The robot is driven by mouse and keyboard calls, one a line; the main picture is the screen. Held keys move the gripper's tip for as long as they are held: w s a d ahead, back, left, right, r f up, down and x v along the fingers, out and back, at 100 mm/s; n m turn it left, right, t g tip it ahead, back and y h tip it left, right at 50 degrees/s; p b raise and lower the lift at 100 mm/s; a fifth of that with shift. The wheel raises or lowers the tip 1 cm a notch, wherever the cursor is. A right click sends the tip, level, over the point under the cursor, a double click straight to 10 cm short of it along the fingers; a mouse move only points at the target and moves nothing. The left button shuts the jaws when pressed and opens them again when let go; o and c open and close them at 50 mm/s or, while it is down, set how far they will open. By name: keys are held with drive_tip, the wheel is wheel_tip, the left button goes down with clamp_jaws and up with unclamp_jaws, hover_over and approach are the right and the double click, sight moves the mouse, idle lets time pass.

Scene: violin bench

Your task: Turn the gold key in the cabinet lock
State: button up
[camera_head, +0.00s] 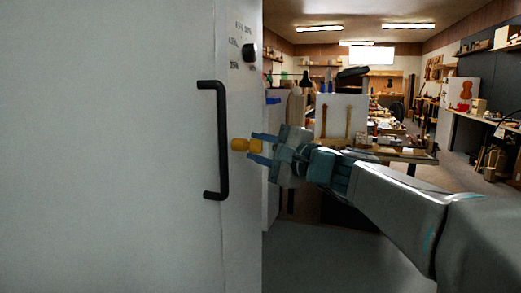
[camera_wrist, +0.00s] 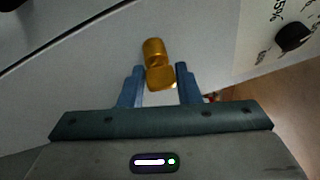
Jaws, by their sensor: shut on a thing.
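The gold key (camera_head: 240,145) sits in the front of the white cabinet (camera_head: 110,150), just right of the black handle. In the wrist view the gold key (camera_wrist: 154,52) shows a round barrel at the cabinet face and a wider head nearer me. My gripper (camera_head: 257,146) reaches in from the right, its blue fingers on either side of the key's head. In the wrist view my gripper (camera_wrist: 160,75) is shut on that head. The lock's keyhole is hidden behind the key.
A black vertical bar handle (camera_head: 223,140) stands close left of the key. A black round knob (camera_head: 249,53) with printed percent marks is above. Behind my arm is a workbench (camera_head: 400,152) with tools. Grey floor (camera_head: 330,262) is open below my arm.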

drive_tip(key=shift+b, duration=0.6)
drive_tip(key=shift+f+n+t+y+b, duration=0.1)
drive_tip(key=shift+n+t+y+b, duration=0.35)
drive_tip(key=shift+n+b, duration=2.15)
drive_tip(key=shift+m+b, duration=1)
drive_tip(key=shift+m, duration=0.1)
drive_tip(key=o, duration=0.9)
drive_tip(key=shift+o, duration=0.2)
